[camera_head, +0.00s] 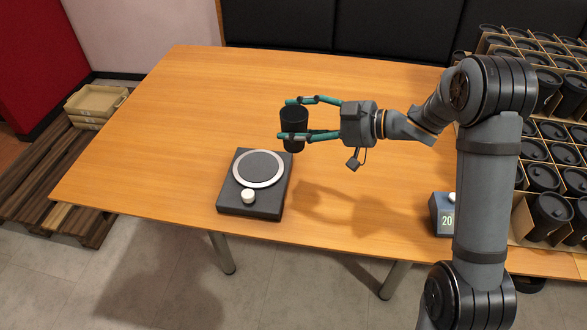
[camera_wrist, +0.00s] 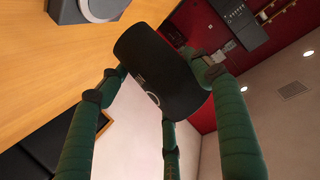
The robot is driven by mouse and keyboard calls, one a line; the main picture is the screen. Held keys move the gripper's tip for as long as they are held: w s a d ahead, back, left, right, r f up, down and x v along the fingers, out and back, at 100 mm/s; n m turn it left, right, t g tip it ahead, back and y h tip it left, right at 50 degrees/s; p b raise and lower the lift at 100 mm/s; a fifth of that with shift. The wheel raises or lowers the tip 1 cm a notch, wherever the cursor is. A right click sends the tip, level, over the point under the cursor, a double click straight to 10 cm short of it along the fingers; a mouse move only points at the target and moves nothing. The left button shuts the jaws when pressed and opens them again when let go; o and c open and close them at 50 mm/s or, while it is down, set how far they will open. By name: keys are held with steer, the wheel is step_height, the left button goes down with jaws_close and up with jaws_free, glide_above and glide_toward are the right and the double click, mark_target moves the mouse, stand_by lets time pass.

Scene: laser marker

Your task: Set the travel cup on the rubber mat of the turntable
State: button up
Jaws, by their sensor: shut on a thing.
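The black travel cup (camera_head: 292,126) is upright between the green fingers of my gripper (camera_head: 294,119), which is shut on it. The cup is held above the table, behind and to the right of the turntable (camera_head: 235,200). The turntable is a dark square base with a light ring around a round dark rubber mat (camera_head: 259,167); the mat is bare. In the wrist view the cup (camera_wrist: 160,68) lies between the fingers, and part of the turntable (camera_wrist: 82,10) shows at the top left.
The wooden table (camera_head: 190,110) is clear around the turntable. Cardboard trays with several black cups (camera_head: 552,210) stand at the right. A small box with a display reading 20 (camera_head: 446,220) sits at the front right. A pallet (camera_head: 60,185) is on the floor at left.

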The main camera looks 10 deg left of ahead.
steer(key=s+a+n+g, duration=0.2)
steer(key=s, duration=0.4)
glide_above(260, 163)
steer(key=shift+m+t, duration=0.3)
steer(key=shift+m, duration=0.1)
steer(key=shift+f, duration=5.25)
steer(key=shift+f, duration=0.15)
steer(key=shift+o, duration=1.4)
steer(key=shift+f, duration=0.1)
steer(key=o, duration=0.5)
steer(key=shift+c, duration=0.2)
